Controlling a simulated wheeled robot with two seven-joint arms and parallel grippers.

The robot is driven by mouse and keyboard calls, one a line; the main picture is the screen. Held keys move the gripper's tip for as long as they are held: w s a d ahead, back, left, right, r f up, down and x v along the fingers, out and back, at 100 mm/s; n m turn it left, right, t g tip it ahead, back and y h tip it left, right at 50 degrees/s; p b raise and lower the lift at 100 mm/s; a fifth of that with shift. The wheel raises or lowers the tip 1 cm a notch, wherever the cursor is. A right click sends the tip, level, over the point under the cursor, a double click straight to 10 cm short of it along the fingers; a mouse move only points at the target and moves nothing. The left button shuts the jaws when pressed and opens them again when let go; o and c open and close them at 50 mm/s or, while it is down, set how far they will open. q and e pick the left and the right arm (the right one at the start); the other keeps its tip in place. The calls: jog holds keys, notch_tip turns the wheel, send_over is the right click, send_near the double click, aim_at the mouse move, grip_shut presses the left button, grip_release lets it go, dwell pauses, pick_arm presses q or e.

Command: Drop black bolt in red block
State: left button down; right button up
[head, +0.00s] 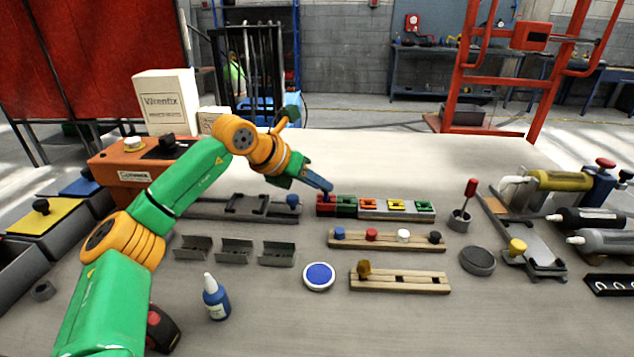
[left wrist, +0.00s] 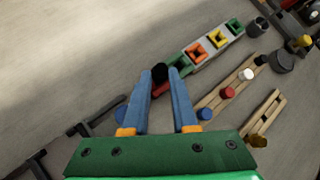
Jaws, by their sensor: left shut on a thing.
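My left gripper (head: 327,190) reaches in from the left and hangs right above the red block (head: 326,206). In the left wrist view, its blue fingers (left wrist: 166,75) are closed on a dark round-ended thing, which looks like a black bolt (left wrist: 160,71). The red block shows partly behind the fingertips in that view (left wrist: 160,89). The bolt's lower end is hidden, and I cannot tell whether it touches the block. Another black bolt (head: 435,237) stands at the right end of a wooden rack (head: 388,244). My right gripper is out of view.
The wooden rack also holds blue, red and white bolts. A glue bottle (head: 216,299) stands in front. The table behind the blocks is clear.

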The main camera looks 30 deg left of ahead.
pick_arm(q)
jog(key=shift+f, duration=0.1)
jog(key=shift+f+b, duration=0.35)
jog(key=shift+f+b, duration=0.5)
jog(key=shift+f, duration=0.25)
dwell(0.3)
jog(key=c, duration=0.6)
grip_release()
jog(key=shift+s+d+r, duration=0.1)
jog(key=shift+o, duration=0.5)
jog(key=shift+a, duration=0.2)
jog(key=shift+o, duration=1.4)
jog(key=shift+d, duration=0.1)
